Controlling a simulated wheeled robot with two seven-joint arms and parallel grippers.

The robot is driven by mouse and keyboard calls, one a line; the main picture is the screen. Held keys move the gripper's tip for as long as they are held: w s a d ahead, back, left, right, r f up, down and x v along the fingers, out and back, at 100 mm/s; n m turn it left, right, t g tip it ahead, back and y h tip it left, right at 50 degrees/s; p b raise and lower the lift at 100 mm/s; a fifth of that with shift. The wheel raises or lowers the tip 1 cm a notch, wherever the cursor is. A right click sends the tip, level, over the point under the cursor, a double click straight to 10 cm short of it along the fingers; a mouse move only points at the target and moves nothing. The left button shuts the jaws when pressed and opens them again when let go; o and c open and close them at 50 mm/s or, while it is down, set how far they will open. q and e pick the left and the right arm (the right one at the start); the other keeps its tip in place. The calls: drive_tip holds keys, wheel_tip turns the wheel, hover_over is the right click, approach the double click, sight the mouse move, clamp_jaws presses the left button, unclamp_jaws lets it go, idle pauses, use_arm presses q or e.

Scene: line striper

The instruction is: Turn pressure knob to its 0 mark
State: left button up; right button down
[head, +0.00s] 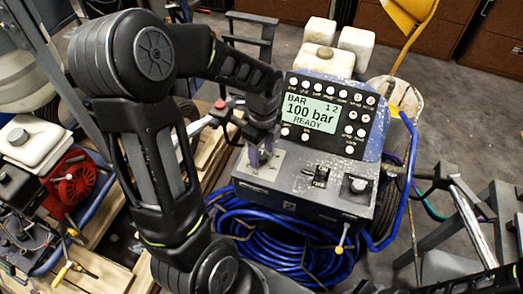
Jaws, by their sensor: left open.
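The line striper's blue, speckled control box (300,200) stands in the middle of the head view. My left gripper (259,157) is open, pointing down over a light plate (262,181) at the left of the panel. My gripper and wrist hide what lies under the fingers. My right gripper is not in view.
A coiled blue hose (270,243) hangs below the box, and a blue tube frame (408,190) bounds its right side. White containers (325,62) stand behind the display. A red engine (75,183) is at the left. Grey floor shows at the right.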

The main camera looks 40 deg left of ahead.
use_arm(q)
clamp_jaws()
idle(0.4)
